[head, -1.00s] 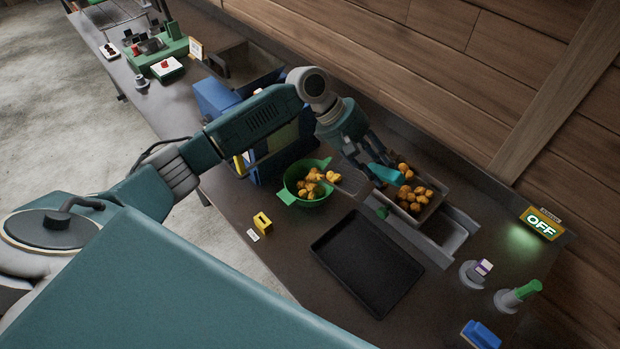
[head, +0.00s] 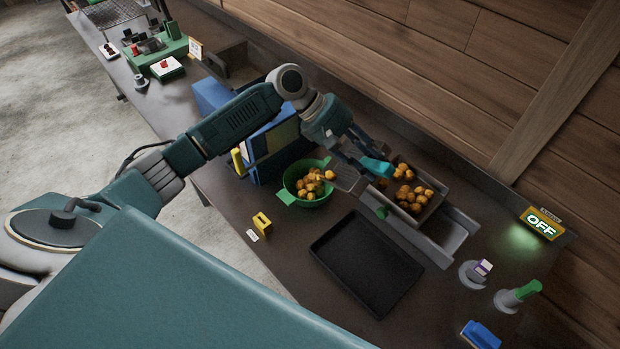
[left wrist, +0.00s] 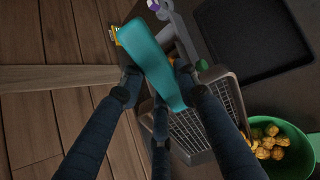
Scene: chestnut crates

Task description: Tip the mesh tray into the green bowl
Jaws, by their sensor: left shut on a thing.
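The mesh tray (head: 347,179) is a grey pan with a mesh floor and a teal handle (head: 376,167). My left gripper (head: 368,160) is shut on that handle, above the table. In the left wrist view the mesh floor (left wrist: 190,132) shows bare where visible, and the fingers cover part of the tray. The tray is just right of the green bowl (head: 291,197), its lower end close to the rim; I cannot tell whether they touch. Several chestnuts (head: 314,185) lie in the bowl. My right gripper is not in view.
A crate (head: 432,211) with chestnuts in it stands right of the tray. A black baking tray (head: 366,264) lies in front. A blue box-like unit (head: 277,143) stands behind the bowl. A lit OFF sign (head: 541,222) is at the right by the wooden wall.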

